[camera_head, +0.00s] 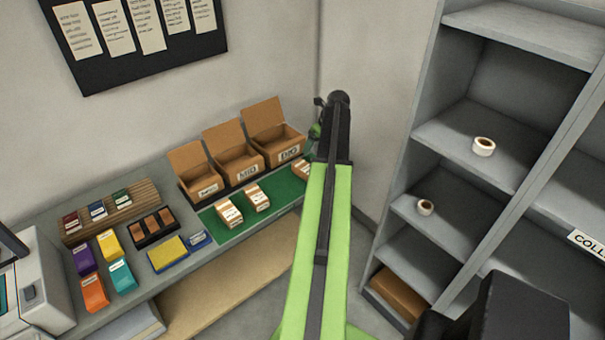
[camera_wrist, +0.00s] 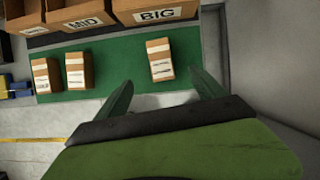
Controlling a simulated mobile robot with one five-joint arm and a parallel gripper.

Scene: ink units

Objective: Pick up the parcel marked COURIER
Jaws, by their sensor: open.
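Three small brown parcels with white labels lie on a green mat (camera_head: 227,232): a left one (camera_head: 229,214), a middle one (camera_head: 256,198) and a right one (camera_head: 301,169) partly behind my arm. In the wrist view they are the left (camera_wrist: 41,76), middle (camera_wrist: 78,71) and right parcel (camera_wrist: 160,61). The label words are too small to read surely, so I cannot tell which says COURIER. My gripper (camera_wrist: 162,78) is open and empty. Its fingers point toward the right parcel, which appears between and beyond their tips.
Open cartons, including MID (camera_head: 239,160) and BIG (camera_head: 283,139), stand behind the mat. Coloured boxes and trays fill the bench's left part. A grey shelf unit (camera_head: 452,150) with tape rolls (camera_head: 484,147) stands at right. A wall closes the corner beyond my arm.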

